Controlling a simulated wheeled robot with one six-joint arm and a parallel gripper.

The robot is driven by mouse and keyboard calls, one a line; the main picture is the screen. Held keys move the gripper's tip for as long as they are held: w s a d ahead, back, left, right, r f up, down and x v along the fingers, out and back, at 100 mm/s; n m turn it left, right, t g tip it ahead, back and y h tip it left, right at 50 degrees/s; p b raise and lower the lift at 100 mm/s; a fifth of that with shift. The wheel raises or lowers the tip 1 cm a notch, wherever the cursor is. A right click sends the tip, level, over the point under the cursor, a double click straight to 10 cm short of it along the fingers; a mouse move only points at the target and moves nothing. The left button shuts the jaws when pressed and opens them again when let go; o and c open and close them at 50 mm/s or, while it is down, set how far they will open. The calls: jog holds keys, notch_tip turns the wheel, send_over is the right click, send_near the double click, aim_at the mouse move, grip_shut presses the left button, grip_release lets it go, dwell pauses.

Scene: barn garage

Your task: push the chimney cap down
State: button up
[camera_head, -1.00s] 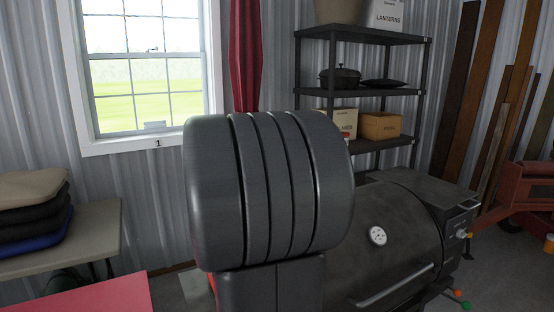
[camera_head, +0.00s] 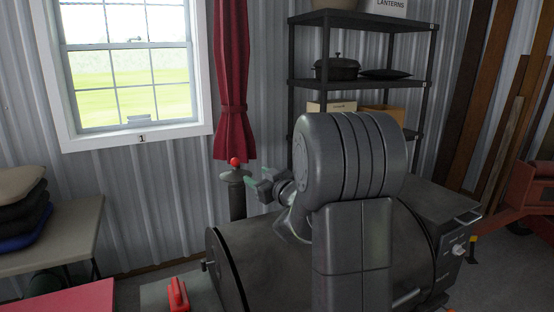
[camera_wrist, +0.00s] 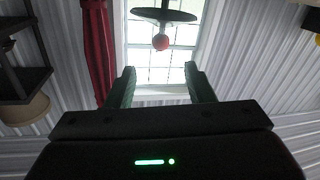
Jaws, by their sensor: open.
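The chimney cap (camera_head: 236,176) is a dark disc with a red ball knob (camera_head: 235,160) on top, above a dark chimney (camera_head: 237,201) on the black grill. In the wrist view, which looks upside down, the cap (camera_wrist: 163,15) shows at the top edge, with its red knob (camera_wrist: 161,42) below it. A narrow stem shows on the cap's other side. My gripper (camera_head: 256,182) is just right of the cap in the head view. In the wrist view my gripper (camera_wrist: 160,70) has its fingers apart, with nothing between them and the knob beyond their tips.
The grill's body (camera_head: 265,262) lies below my arm, which hides part of it. A black shelf (camera_head: 362,84) stands behind, beside a red curtain (camera_head: 231,90) and a window (camera_head: 130,65). A table with cushions (camera_head: 75,235) is at left.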

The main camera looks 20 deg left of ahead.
aim_at(238, 164)
jog(key=p+x, duration=0.3)
jog(key=x, duration=1.1)
jog(key=shift+s+r, duration=0.1)
grip_shut()
